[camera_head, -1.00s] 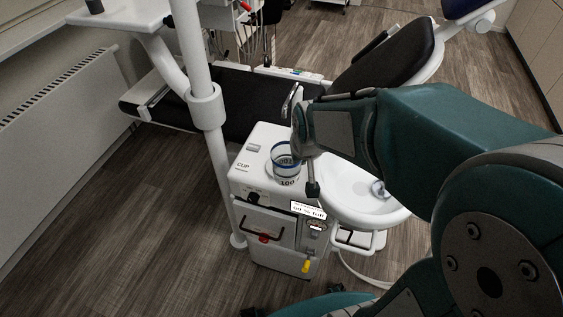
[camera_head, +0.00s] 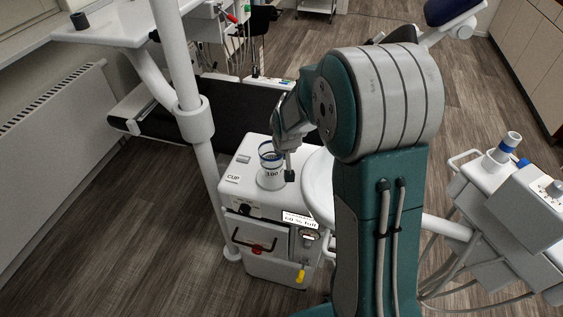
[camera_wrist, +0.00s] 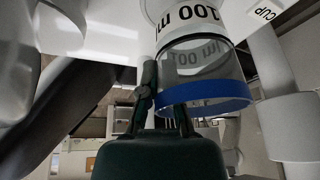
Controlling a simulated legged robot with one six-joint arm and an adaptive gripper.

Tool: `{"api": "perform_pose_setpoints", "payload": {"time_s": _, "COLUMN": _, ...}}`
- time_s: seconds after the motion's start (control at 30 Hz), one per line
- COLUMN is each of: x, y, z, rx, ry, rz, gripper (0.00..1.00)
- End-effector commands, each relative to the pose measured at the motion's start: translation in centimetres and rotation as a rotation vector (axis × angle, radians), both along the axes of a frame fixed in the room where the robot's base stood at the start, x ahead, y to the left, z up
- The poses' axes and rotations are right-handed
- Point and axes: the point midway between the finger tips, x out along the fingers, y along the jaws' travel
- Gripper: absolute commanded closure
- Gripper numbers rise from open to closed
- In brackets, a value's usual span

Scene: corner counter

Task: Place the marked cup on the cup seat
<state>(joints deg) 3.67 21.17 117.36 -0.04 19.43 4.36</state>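The marked cup (camera_head: 269,160) is clear with a blue band and "100 ml" lettering. It appears upright on the white cabinet top, beside a "CUP" label (camera_head: 233,178). In the wrist view the cup (camera_wrist: 203,62) fills the upper middle, with its blue rim toward my gripper. My gripper (camera_head: 290,165) is at the cup's right side. In the wrist view my gripper's two dark fingers (camera_wrist: 163,102) show a gap between them, one beside the cup's wall and one overlapping the blue rim. Whether they clamp the wall is unclear. The cup seat is not clearly distinguishable under the cup.
A white basin (camera_head: 318,188) lies right of the cup, partly hidden by my arm. A white pole (camera_head: 178,60) stands to the left. A second white cup with a blue band (camera_head: 508,146) stands on a unit at the right. A black chair (camera_head: 240,110) is behind.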

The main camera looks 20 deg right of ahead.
Motion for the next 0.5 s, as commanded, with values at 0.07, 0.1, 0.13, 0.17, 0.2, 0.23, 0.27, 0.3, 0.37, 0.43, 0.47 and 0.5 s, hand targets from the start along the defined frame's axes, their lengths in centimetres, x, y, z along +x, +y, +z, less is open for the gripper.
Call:
{"api": "perform_pose_setpoints", "payload": {"time_s": 0.07, "x": 0.3, "y": 0.0, "z": -0.4, "rx": 0.0, "ry": 0.0, "rz": 0.0, "gripper": 1.0}}
{"api": "perform_pose_setpoints", "payload": {"time_s": 0.1, "x": 0.4, "y": 0.0, "z": -0.6, "rx": 0.0, "ry": 0.0, "rz": 0.0, "gripper": 1.0}}
{"api": "perform_pose_setpoints", "payload": {"time_s": 0.13, "x": 0.6, "y": 0.0, "z": -0.7, "rx": 0.0, "ry": 0.001, "rz": 0.0, "gripper": 1.0}}
{"api": "perform_pose_setpoints", "payload": {"time_s": 0.17, "x": 0.7, "y": 0.0, "z": -0.9, "rx": 0.0, "ry": 0.001, "rz": 0.0, "gripper": 1.0}}
{"api": "perform_pose_setpoints", "payload": {"time_s": 0.2, "x": 0.9, "y": 0.0, "z": -1.4, "rx": 0.0, "ry": 0.003, "rz": 0.0, "gripper": 1.0}}
{"api": "perform_pose_setpoints", "payload": {"time_s": 0.23, "x": 0.8, "y": 0.0, "z": -1.9, "rx": 0.0, "ry": 0.004, "rz": 0.0, "gripper": 1.0}}
{"api": "perform_pose_setpoints", "payload": {"time_s": 0.27, "x": 0.8, "y": 0.0, "z": -2.4, "rx": 0.0, "ry": 0.004, "rz": 0.0, "gripper": 1.0}}
{"api": "perform_pose_setpoints", "payload": {"time_s": 0.3, "x": 0.8, "y": 0.0, "z": -3.1, "rx": 0.0, "ry": 0.005, "rz": 0.0, "gripper": 1.0}}
{"api": "perform_pose_setpoints", "payload": {"time_s": 0.37, "x": 0.8, "y": 0.0, "z": -3.8, "rx": -0.001, "ry": 0.003, "rz": 0.0, "gripper": 1.0}}
{"api": "perform_pose_setpoints", "payload": {"time_s": 0.43, "x": 0.8, "y": 0.0, "z": -4.1, "rx": 0.0, "ry": 0.0, "rz": 0.0, "gripper": 1.0}}
{"api": "perform_pose_setpoints", "payload": {"time_s": 0.47, "x": 0.8, "y": 0.0, "z": -4.1, "rx": 0.0, "ry": -0.001, "rz": 0.0, "gripper": 1.0}}
{"api": "perform_pose_setpoints", "payload": {"time_s": 0.5, "x": 0.9, "y": 0.0, "z": -4.1, "rx": 0.0, "ry": -0.001, "rz": 0.0, "gripper": 1.0}}
